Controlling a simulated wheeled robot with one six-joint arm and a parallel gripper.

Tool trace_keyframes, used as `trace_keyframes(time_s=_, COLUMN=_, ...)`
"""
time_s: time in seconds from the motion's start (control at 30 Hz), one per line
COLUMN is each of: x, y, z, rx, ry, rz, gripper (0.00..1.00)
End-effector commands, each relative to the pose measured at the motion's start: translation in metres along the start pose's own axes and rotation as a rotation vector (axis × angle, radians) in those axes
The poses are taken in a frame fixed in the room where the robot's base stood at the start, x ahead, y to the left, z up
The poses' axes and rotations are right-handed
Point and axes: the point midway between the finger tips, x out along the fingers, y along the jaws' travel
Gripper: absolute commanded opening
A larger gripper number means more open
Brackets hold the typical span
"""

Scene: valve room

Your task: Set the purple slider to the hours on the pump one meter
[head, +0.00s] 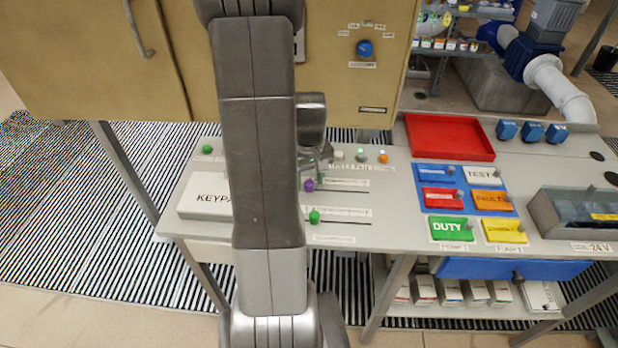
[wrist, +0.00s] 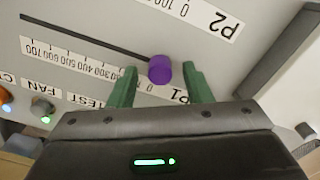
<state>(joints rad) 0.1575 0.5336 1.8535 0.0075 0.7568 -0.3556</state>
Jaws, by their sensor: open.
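The purple slider (head: 309,185) is a knob on a dark slot on the bench panel. In the wrist view the purple knob (wrist: 160,69) sits near the 0 end of a printed scale marked P1 (wrist: 181,97), which runs up to 700. My gripper (wrist: 160,74) is open, with one green finger on each side of the knob; I cannot tell whether either touches it. In the head view my gripper (head: 320,158) is just above the knob, partly hidden by my arm. I cannot make out a pump one hours meter in either view.
A green slider (head: 314,217) lies in front of the purple one. A KEYPAD box (head: 197,207) is at left, partly behind my arm. Lit buttons (head: 383,158) stand behind the sliders. A red tray (head: 450,138) and coloured labelled blocks (head: 451,229) are at right.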

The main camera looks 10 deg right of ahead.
Motion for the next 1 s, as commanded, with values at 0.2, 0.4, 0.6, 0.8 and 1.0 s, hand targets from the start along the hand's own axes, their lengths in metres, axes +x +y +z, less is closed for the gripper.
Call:
trace_keyframes(time_s=0.2, x=0.002, y=0.000, z=0.000, rx=0.000, ry=0.001, rz=0.000, gripper=0.45)
trace_keyframes(time_s=0.4, x=0.002, y=0.000, z=0.000, rx=0.000, ry=0.001, rz=0.000, gripper=0.22)
trace_keyframes(time_s=0.6, x=0.001, y=0.000, z=0.000, rx=0.000, ry=0.001, rz=0.000, gripper=0.00)
trace_keyframes(time_s=0.8, x=0.002, y=0.006, z=0.003, rx=0.003, ry=0.001, rz=0.000, gripper=0.00)
trace_keyframes(time_s=1.0, x=0.003, y=0.035, z=0.018, rx=0.007, ry=0.001, rz=0.001, gripper=0.00)
